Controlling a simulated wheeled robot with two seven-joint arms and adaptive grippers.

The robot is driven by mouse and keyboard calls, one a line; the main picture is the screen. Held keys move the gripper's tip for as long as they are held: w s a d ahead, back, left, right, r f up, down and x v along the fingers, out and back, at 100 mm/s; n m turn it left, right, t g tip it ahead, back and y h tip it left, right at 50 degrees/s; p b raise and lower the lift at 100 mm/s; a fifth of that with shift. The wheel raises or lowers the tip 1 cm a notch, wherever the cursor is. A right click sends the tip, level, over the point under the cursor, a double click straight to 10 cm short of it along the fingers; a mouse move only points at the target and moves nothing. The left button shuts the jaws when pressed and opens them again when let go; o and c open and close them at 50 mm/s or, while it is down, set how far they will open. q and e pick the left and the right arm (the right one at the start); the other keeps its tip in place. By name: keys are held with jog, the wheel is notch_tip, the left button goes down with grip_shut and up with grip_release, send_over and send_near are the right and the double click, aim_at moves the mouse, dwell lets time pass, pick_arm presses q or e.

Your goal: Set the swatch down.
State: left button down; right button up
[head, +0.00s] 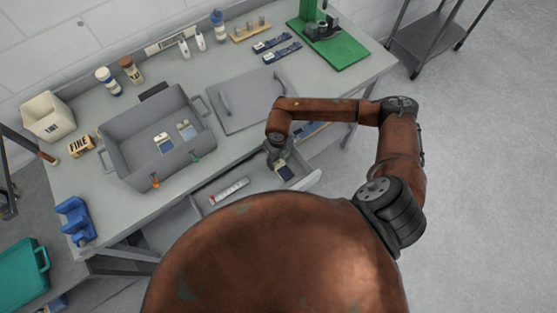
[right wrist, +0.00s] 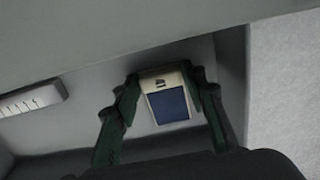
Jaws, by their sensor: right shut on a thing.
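The swatch is a dark blue panel with a cream top band. It shows in the head view (head: 285,172) at the right end of an open drawer (head: 313,180), and in the right wrist view (right wrist: 170,105). My right gripper (head: 279,161) is above that end of the drawer. In the right wrist view its two dark green fingers (right wrist: 160,98) are on either side of the swatch, shut on it. I cannot tell whether the swatch touches the drawer floor. My left gripper is not in view.
A white marked strip (head: 228,191) lies further left in the drawer. The table edge overhangs the drawer. On the table are a grey basin (head: 121,165) with two small cards inside, a grey lid (head: 245,108) and a green stand (head: 340,55).

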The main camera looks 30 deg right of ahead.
aim_at(278, 162)
jog(key=shift+f, duration=0.15)
jog(key=o, duration=1.1)
jog(key=shift+c, duration=0.2)
notch_tip(278, 162, up, 12)
jog(key=shift+r, duration=0.2)
